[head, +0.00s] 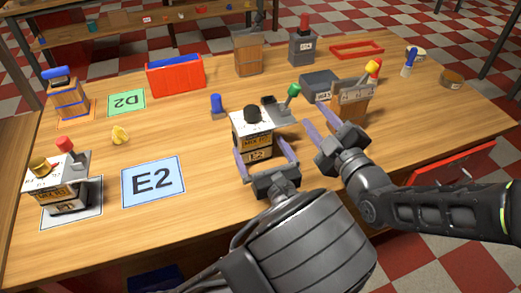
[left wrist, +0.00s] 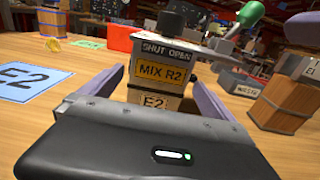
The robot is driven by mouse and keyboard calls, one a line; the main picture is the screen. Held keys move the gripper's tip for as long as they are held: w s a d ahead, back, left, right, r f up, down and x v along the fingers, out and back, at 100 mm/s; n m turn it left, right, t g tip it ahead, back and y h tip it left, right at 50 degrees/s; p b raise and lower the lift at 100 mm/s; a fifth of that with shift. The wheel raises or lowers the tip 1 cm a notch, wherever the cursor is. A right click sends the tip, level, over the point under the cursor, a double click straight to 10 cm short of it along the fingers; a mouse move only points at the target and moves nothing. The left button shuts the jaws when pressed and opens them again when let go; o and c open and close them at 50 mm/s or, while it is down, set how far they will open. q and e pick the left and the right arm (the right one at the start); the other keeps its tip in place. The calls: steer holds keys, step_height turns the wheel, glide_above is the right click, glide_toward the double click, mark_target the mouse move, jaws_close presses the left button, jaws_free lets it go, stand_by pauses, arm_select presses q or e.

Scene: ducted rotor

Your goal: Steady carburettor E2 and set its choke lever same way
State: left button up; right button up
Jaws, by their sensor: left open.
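Carburettor E2 (head: 253,140) stands upright mid-table, a boxy body with a black cap. Its green-knobbed choke lever (head: 289,96) leans right; in the left wrist view the green knob (left wrist: 250,14) is also at the right, above a plate reading SHUT OPEN. My left gripper (head: 265,158) is open, its fingers on either side of the lower body of E2 (left wrist: 158,82); I cannot tell whether they touch it. My right gripper (head: 320,127) is open and empty, right of E2. Another carburettor (head: 66,183) stands at the left, its red-knobbed lever (head: 68,145) leaning left.
A blue E2 mat (head: 153,181) lies bare left of my left gripper. A green D2 mat (head: 126,102), a yellow object (head: 120,134), and a blue-topped object (head: 217,104) are nearby.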

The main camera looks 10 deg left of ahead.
arm_select(q)
steer(key=shift+x, duration=3.9)
steer(key=c, duration=1.5)
